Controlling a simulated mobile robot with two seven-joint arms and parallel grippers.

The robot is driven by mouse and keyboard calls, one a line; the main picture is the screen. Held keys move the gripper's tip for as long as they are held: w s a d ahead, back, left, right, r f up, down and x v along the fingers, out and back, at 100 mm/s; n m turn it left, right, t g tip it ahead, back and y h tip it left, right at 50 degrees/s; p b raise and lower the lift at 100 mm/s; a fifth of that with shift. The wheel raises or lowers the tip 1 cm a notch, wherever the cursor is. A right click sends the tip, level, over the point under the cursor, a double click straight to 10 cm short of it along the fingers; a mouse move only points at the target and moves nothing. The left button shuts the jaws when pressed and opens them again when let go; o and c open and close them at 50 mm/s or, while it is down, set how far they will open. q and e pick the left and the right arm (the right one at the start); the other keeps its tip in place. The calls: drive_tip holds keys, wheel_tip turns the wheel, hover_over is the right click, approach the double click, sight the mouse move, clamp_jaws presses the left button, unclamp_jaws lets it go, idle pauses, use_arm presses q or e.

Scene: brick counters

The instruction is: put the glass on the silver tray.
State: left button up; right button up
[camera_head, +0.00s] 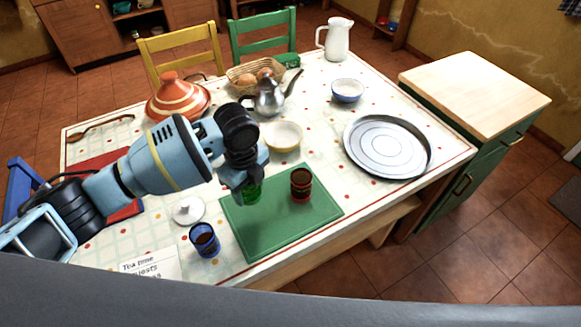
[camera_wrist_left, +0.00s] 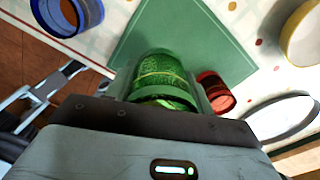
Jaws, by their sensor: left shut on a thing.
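My left gripper (camera_head: 247,184) is shut on a green glass (camera_head: 254,193) over the green mat (camera_head: 272,238). In the left wrist view the green glass (camera_wrist_left: 160,80) sits between the fingers. I cannot tell whether its base touches the mat. The gripper hides much of the glass in the head view. The round silver tray (camera_head: 424,168) lies empty on the right part of the table; part of it shows in the left wrist view (camera_wrist_left: 285,117). My right gripper is not in view.
A dark red glass (camera_head: 301,185) stands on the mat just right of my gripper. A blue glass (camera_head: 204,240) stands left of the mat. A cream bowl (camera_head: 283,136), silver teapot (camera_head: 268,97) and blue bowl (camera_head: 347,91) stand behind. The cloth between mat and tray is clear.

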use_arm(q)
drive_tip(key=s+a+r+n, duration=0.3)
drive_tip(key=s+r+n, duration=0.1)
drive_tip(key=n, duration=0.8)
drive_tip(key=s+a+r+n, duration=0.4)
drive_tip(key=r+n, duration=0.2)
drive_tip(key=n, duration=0.6)
drive_tip(key=shift+s+a+r, duration=0.15)
drive_tip(key=shift+s+a, duration=0.15)
drive_tip(key=shift+s, duration=0.1)
